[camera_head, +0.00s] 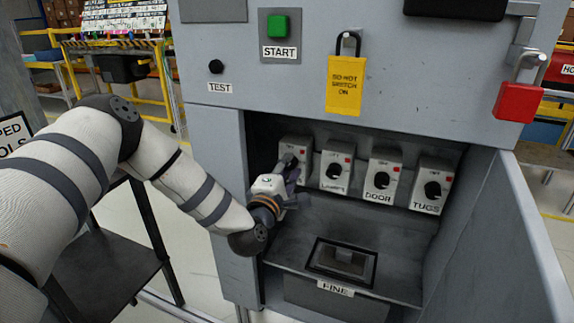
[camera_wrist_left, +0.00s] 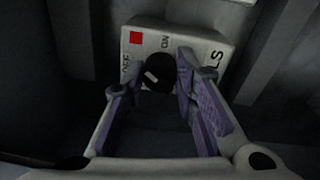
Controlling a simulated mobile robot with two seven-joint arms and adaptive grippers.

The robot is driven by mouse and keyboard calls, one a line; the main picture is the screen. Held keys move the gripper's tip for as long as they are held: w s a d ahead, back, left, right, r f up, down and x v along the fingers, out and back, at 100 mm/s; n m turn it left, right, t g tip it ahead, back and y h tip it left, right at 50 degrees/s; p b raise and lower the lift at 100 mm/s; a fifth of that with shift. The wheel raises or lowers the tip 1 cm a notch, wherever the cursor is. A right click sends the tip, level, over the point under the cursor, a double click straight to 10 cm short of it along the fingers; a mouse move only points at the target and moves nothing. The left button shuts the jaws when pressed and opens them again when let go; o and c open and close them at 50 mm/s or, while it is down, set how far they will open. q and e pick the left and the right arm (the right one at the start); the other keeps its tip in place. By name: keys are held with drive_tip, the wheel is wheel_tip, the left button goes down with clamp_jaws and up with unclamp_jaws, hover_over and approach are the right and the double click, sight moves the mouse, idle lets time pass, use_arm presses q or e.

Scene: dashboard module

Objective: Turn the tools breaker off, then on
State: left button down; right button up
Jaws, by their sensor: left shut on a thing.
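The tools breaker (camera_head: 298,147) is the leftmost of the breakers in the recess of the grey cabinet. It also shows in the left wrist view as a pale block (camera_wrist_left: 205,48) with a red square, sideways ON and OFF marks and a label ending in "LS". Its round black knob (camera_wrist_left: 160,73) has a short white mark; I cannot tell which setting it points to. My left gripper (camera_head: 289,167) reaches into the recess and is shut on this knob, with a purple-grey finger on each side. The gripper hides the lower part of the breaker in the head view. My right gripper is out of view.
Other breakers, including DOOR (camera_head: 382,178) and TUGS (camera_head: 433,185), sit close by on the right. A raised ledge with a dark framed panel (camera_head: 343,262) lies below. A yellow-tagged padlock (camera_head: 345,85) and red padlock (camera_head: 517,101) hang above. The open cabinet door (camera_head: 500,240) stands at right.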

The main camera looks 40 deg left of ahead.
use_arm(q)
drive_tip(key=shift+a+m+t+h+p, duration=0.15)
drive_tip(key=shift+m+p, duration=0.6)
drive_tip(key=shift+m, duration=2.05)
drive_tip(key=shift+m+t+h+p, duration=0.2)
drive_tip(key=shift+m+p, duration=0.55)
drive_tip(key=shift+m, duration=2.05)
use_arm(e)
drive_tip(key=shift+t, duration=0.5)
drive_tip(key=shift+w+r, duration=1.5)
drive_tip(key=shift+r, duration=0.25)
use_arm(q)
drive_tip(key=c, duration=1.3)
unclamp_jaws()
drive_tip(key=shift+f, duration=0.1)
drive_tip(key=shift+h, duration=0.25)
drive_tip(key=v, duration=1.2)
